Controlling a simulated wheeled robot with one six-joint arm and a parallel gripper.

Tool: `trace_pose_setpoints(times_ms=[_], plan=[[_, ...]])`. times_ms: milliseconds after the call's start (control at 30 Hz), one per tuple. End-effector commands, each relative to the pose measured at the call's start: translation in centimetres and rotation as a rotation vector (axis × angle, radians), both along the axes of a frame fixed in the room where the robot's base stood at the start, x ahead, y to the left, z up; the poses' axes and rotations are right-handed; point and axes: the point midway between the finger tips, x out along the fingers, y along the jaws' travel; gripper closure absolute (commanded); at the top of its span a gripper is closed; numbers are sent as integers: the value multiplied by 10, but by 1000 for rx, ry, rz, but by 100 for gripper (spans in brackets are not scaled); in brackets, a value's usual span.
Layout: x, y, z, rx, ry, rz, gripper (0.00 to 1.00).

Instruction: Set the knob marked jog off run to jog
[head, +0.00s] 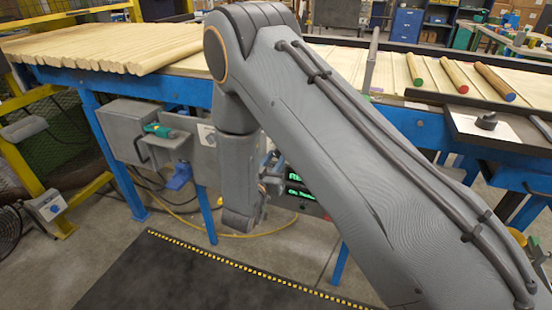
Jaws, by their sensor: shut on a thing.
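My gripper (264,188) is at the front of a control panel (302,190) with green lit displays, below the blue table frame. My wrist and forearm cover most of the gripper and the left part of the panel. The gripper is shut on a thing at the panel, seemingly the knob. The knob, its pointer and its jog, off and run marks are hidden, so I cannot tell its setting.
A grey box (135,130) with a green-handled thing hangs left of my wrist. Wooden rods (105,50) lie on the table, and several colour-tipped rods lie right. Another black knob (486,121) sits on a white plate at right. A dark mat (190,275) covers the floor.

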Motion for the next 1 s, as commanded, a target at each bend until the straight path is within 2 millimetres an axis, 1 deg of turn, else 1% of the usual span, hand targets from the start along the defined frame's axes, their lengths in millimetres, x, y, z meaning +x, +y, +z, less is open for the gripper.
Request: trace_pose_setpoints(times_ms=[333,367,433,467,767,867,1000], plan=[[-1,0,-1,-3,2,1,95],[-1,0,-1,-3,2,1,68],[-1,0,-1,-3,2,1,56],[0,0,-1,-3,2,0,54],[-1,0,0,-3,1,0,54],[-8,4,0,-3,1,2,54],[-29,12,-1,-4,2,4,54]])
